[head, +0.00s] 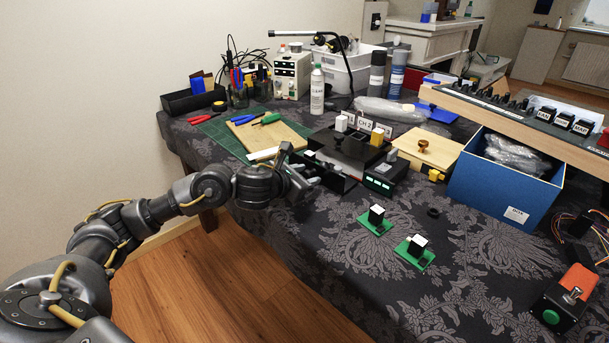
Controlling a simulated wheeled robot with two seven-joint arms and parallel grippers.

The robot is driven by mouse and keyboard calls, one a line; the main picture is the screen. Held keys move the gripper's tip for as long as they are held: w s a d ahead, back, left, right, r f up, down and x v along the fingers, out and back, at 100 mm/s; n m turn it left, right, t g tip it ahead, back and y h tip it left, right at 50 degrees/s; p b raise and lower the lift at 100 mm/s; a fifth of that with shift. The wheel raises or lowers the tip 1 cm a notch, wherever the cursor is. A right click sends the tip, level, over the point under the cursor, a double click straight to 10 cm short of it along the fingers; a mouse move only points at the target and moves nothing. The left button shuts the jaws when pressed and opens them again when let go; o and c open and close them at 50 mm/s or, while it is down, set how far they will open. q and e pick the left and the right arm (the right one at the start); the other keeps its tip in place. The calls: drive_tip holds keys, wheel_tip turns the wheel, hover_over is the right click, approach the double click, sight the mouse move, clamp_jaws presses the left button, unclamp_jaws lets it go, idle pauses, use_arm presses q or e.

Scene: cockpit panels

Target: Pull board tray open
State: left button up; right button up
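A black device (357,146) with a label reading CH 2 stands on the cloth-covered table. A low black tray (338,183) sticks out at its front left side, with small light parts at its edge. I take this to be the board tray; how far it is out is hard to tell. My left gripper (297,172) is at the tray's left end, overlapping it in the picture. Its dark fingers blend with the tray, so I cannot tell whether they touch or grip it. My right gripper is not in view.
A green mat with a wooden board (278,138) and pliers lies behind my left gripper. A blue box (500,194) stands right.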

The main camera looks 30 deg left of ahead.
use_arm(q)
drive_tip(key=shift+o, duration=0.3)
drive_tip(key=shift+s, duration=0.1)
drive_tip(key=shift+s+a+r, duration=0.1)
drive_tip(key=shift+s+r, duration=0.05)
drive_tip(key=shift+s, duration=0.1)
drive_tip(key=p+v, duration=0.2)
drive_tip(key=v, duration=0.6)
drive_tip(key=shift+s+r, duration=0.15)
drive_tip(key=shift+s, duration=0.25)
drive_tip(key=shift+s+a+r, duration=0.1)
drive_tip(key=shift+s+r, duration=0.05)
drive_tip(key=shift+s, duration=0.5)
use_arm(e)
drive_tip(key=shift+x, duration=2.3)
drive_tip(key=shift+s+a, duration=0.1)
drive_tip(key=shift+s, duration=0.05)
